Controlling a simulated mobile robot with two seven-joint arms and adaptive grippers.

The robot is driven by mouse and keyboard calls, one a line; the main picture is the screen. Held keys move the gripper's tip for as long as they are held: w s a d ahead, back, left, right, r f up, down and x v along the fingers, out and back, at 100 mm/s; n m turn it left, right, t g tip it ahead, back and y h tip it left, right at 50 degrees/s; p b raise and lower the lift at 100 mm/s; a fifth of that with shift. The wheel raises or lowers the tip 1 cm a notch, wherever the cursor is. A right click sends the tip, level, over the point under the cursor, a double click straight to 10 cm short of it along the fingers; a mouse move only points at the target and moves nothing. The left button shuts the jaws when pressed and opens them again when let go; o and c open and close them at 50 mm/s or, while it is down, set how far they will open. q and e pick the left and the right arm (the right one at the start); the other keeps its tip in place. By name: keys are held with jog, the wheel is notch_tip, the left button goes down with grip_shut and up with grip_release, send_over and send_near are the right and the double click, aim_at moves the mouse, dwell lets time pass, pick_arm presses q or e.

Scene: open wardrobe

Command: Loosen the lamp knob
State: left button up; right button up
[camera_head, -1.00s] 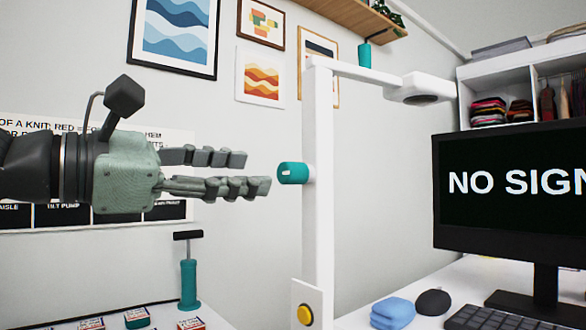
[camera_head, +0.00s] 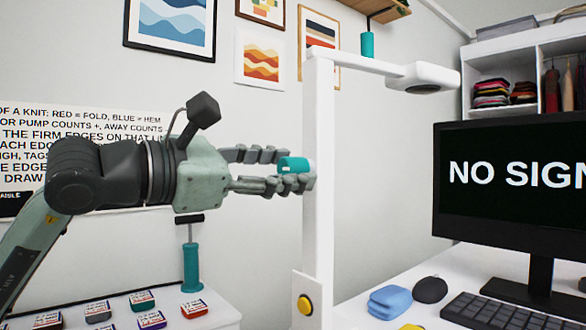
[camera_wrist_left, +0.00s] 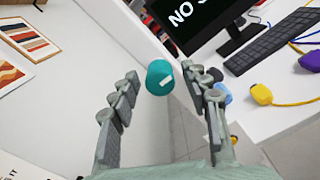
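The lamp knob (camera_head: 294,164) is a teal cylinder with a small white mark, on the left side of the white lamp post (camera_head: 319,215). The lamp's head (camera_head: 424,75) hangs at the end of a horizontal arm at upper right. My left gripper (camera_head: 290,171) is open, with its fingers above and below the knob in the head view. In the left wrist view the knob (camera_wrist_left: 160,78) sits between the spread fingertips, with a visible gap on both sides. My right gripper is not in view.
A teal hand pump (camera_head: 190,260) and several small labelled boxes (camera_head: 142,300) stand below my left arm.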

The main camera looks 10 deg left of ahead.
pick_arm(q)
grip_shut()
jog(key=n+b, duration=0.1)
jog(key=n, duration=0.2)
jog(key=shift+f, duration=0.1)
jog(key=n, duration=1.4)
jog(key=shift+p, duration=0.3)
jog(key=shift+o, duration=0.6)
grip_release()
jog(key=shift+c, duration=0.3)
